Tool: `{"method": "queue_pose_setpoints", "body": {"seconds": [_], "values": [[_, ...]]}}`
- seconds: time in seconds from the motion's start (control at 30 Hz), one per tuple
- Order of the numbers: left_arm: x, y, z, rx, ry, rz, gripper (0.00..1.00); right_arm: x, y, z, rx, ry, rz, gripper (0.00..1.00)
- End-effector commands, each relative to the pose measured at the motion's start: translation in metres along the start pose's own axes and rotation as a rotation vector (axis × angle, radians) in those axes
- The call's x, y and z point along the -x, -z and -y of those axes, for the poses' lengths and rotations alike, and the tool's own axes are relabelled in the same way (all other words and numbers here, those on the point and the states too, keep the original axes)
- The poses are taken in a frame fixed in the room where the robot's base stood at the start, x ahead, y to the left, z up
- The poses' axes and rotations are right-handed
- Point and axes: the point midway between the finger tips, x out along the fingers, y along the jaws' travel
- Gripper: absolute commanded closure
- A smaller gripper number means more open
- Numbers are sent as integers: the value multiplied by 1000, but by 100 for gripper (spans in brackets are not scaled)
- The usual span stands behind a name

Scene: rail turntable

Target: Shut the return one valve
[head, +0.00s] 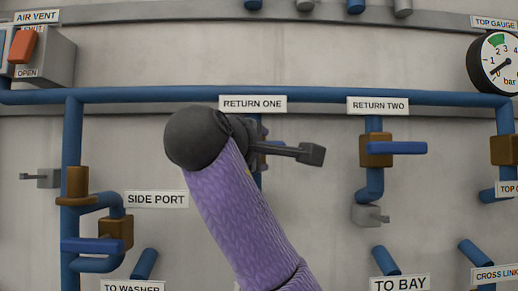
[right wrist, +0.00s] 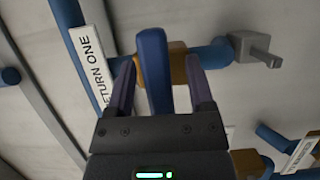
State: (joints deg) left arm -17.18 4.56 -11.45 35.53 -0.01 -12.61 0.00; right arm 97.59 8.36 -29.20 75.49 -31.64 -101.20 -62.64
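The return one label (head: 253,104) is above my right gripper in the head view, and it also shows in the right wrist view (right wrist: 88,65). My right gripper (right wrist: 159,72) is open, with its fingers on either side of the valve's blue lever (right wrist: 152,48). A gap shows between the lever and the right-hand finger; I cannot tell whether the other finger touches it. The lever appears crosswise to the short blue pipe (right wrist: 213,55) that leaves the brown valve body (right wrist: 178,68). In the head view my gripper and arm hide most of this valve. My left gripper is not in view.
The return two valve (head: 376,150) stands to the right, its blue lever pointing right. A small grey valve (right wrist: 258,47) is near the pipe in the right wrist view. The side port valve (head: 116,232) is lower left. A blue header pipe (head: 330,95) crosses above.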

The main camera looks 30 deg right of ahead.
Motion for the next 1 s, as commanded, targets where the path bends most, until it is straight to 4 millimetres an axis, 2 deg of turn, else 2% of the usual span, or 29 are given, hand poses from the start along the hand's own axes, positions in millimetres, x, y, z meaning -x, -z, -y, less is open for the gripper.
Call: {"method": "queue_pose_setpoints", "body": {"seconds": [0.27,0.53,0.7,1.0], "values": [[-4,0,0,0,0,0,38,5,0,0,0,-4,-2,32],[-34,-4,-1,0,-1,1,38,70,1,4,-1,-5,-4,32],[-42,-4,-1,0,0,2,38,96,0,2,0,-2,-2,32],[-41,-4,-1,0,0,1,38,99,0,0,1,-1,0,32]]}}
